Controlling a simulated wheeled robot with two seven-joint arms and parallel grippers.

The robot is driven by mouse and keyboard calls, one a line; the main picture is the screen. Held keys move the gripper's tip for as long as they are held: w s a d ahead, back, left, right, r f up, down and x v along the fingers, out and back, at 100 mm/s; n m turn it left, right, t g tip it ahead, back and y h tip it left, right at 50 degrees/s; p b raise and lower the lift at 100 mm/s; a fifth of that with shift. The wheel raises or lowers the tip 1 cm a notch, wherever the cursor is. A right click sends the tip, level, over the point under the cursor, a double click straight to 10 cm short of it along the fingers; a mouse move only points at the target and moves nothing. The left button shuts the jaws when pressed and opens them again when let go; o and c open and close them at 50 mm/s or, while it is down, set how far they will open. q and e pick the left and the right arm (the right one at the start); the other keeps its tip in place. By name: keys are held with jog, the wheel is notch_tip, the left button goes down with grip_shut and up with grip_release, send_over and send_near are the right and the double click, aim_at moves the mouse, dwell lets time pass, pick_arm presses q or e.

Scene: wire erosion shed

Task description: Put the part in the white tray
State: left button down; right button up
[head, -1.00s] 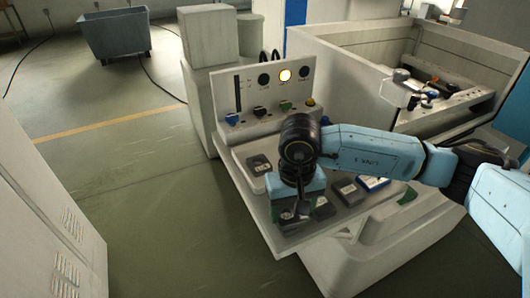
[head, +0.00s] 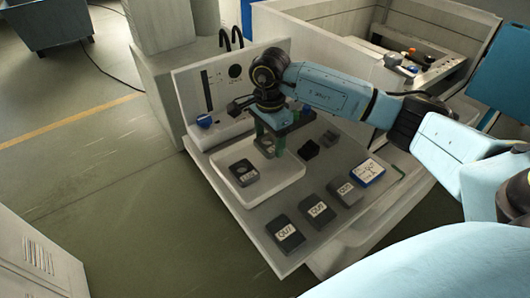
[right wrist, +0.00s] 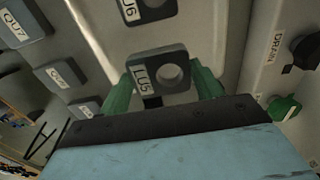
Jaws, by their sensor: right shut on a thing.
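My right gripper (head: 267,150) is shut on a dark grey part, which shows clearly in the right wrist view (right wrist: 158,76) between the green fingers. It has a round hole and a label that seems to read LU5. The gripper holds it over the back right area of the white tray (head: 272,192). Whether the part touches the tray floor I cannot tell. Another labelled dark part (head: 243,173) lies in the tray's left half. My left gripper is not in view.
Several labelled dark blocks (head: 318,210) lie on the bench along the tray's front and right. A black piece (head: 308,150) and a blue-edged label block (head: 368,172) are to the right. A control panel (head: 210,85) with knobs stands behind the tray.

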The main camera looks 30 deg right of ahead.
aim_at(269, 152)
jog(key=shift+f, duration=0.7)
notch_tip(269, 152, down, 3)
jog(key=shift+f, duration=0.3)
jog(key=shift+w, duration=0.1)
jog(key=shift+f, duration=0.2)
jog(key=o, duration=1.5)
jog(key=shift+r, duration=0.1)
